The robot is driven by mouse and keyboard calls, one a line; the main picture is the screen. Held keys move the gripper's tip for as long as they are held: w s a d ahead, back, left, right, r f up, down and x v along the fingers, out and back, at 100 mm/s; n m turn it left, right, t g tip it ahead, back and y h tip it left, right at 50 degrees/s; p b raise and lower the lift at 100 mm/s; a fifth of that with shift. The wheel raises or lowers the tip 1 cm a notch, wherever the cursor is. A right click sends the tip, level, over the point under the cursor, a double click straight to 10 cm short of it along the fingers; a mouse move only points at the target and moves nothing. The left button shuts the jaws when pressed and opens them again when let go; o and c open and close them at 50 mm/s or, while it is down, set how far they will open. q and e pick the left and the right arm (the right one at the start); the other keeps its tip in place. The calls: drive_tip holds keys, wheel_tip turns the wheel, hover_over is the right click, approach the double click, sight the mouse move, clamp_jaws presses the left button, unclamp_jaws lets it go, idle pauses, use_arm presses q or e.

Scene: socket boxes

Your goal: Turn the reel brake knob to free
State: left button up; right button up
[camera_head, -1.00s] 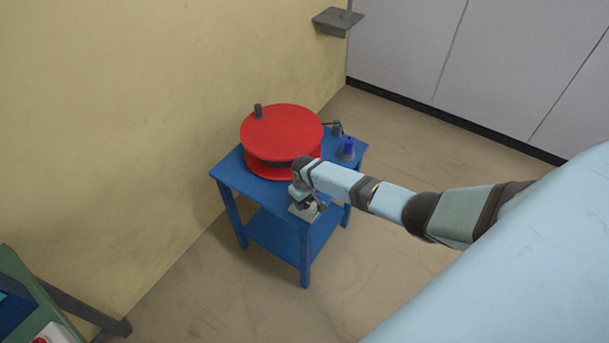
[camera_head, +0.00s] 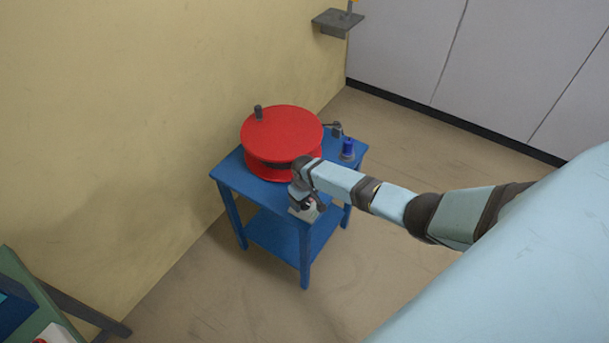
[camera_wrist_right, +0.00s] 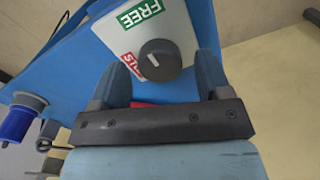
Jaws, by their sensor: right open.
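The brake knob (camera_wrist_right: 159,59) is dark and round with a short white mark. It sits on a pale plate (camera_wrist_right: 185,25) with a green FREE label (camera_wrist_right: 139,14) and a partly hidden red label (camera_wrist_right: 130,65). My right gripper (camera_wrist_right: 162,67) is open, with one finger on each side of the knob in the wrist view; I cannot tell whether either touches it. In the head view my right gripper (camera_head: 306,203) is at the front corner of the blue table, hiding the knob. The red reel (camera_head: 281,130) stands behind it. My left gripper is not in view.
The blue table (camera_head: 233,174) also carries a small blue-topped item (camera_head: 348,149) and a dark fitting (camera_head: 337,130) at its right. A yellow wall stands close behind. A grey shelf (camera_head: 336,22) is up at the back. Floor in front is clear.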

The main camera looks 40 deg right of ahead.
wheel_tip(320, 180, up, 13)
drive_tip(key=shift+p, duration=0.35)
idle(0.3)
drive_tip(key=s+a+f+n+t+y+p, duration=0.15)
drive_tip(key=s+a+f+t, duration=0.35)
drive_tip(key=s+a, duration=0.7)
drive_tip(key=s+a+r+t+y, duration=0.1)
drive_tip(key=s+a+r+t, duration=0.1)
drive_tip(key=s, duration=0.5)
drive_tip(key=s+a+r+t, duration=0.3)
drive_tip(key=s+r, duration=0.3)
drive_tip(key=s, duration=0.2)
drive_tip(key=shift+t+y, duration=0.35)
drive_tip(key=shift+t, duration=0.15)
